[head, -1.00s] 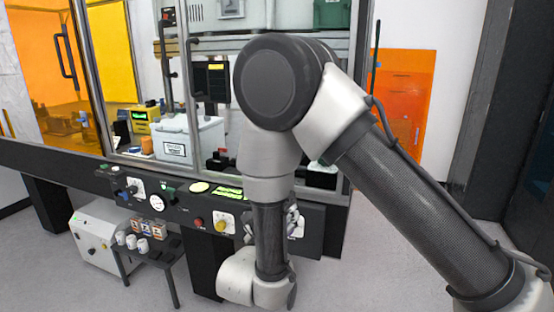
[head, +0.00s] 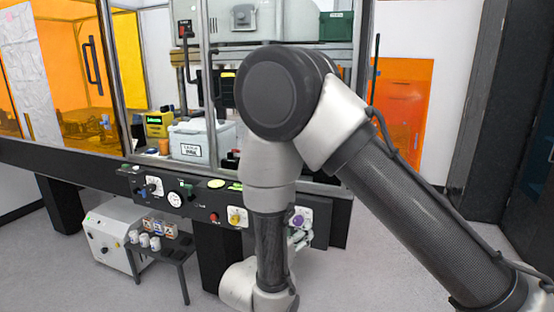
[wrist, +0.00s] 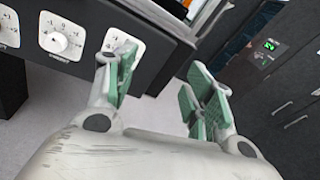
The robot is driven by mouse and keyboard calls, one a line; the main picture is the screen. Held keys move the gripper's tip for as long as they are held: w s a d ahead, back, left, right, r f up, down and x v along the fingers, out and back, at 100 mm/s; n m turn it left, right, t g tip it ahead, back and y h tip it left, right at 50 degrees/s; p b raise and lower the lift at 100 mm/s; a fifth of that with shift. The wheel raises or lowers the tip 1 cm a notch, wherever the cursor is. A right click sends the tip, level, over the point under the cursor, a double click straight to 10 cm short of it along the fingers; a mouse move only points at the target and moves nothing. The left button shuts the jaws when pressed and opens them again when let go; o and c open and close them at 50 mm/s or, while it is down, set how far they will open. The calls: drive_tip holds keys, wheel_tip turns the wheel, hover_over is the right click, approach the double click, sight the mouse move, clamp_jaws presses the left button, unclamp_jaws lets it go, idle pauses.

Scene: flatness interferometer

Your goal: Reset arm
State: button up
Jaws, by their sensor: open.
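My arm is bent in front of the bench in the head view, with its forearm hanging down. My gripper (wrist: 160,78) is open and empty in the wrist view, its green-padded fingers apart with floor showing between them. In the head view my gripper is mostly hidden behind the forearm. In the wrist view a white dial plate with a round knob (wrist: 58,42) is on the dark panel beyond the left finger; the fingers do not appear to touch it.
The enclosure's control panel (head: 150,187) runs along the bench front, with a purple knob (head: 298,221) beside my forearm. A white cabinet (head: 112,240) and a small stand (head: 165,250) stand on the floor at left. A labelled white box (head: 200,143) sits inside the enclosure.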

drive_tip(key=s+d+r+m+g, duration=0.2)
drive_tip(key=s+d+m+g, duration=0.25)
drive_tip(key=d+m, duration=0.2)
drive_tip(key=s+d+r+m+g+h, duration=0.1)
drive_tip(key=s+d+r+m+g, duration=0.15)
drive_tip(key=d+m+g, duration=0.4)
drive_tip(key=s+d+r+m+g, duration=0.1)
drive_tip(key=s+d+m+g, duration=0.35)
drive_tip(key=d, duration=0.35)
drive_tip(key=s+d+r+m+t+y, duration=0.5)
drive_tip(key=s+d+r+m+y, duration=0.4)
drive_tip(key=r+m, duration=0.5)
drive_tip(key=shift+s+d+r+m, duration=0.15)
drive_tip(key=shift+s+d+m, duration=0.65)
drive_tip(key=shift+s, duration=0.4)
drive_tip(key=shift+a, duration=0.1)
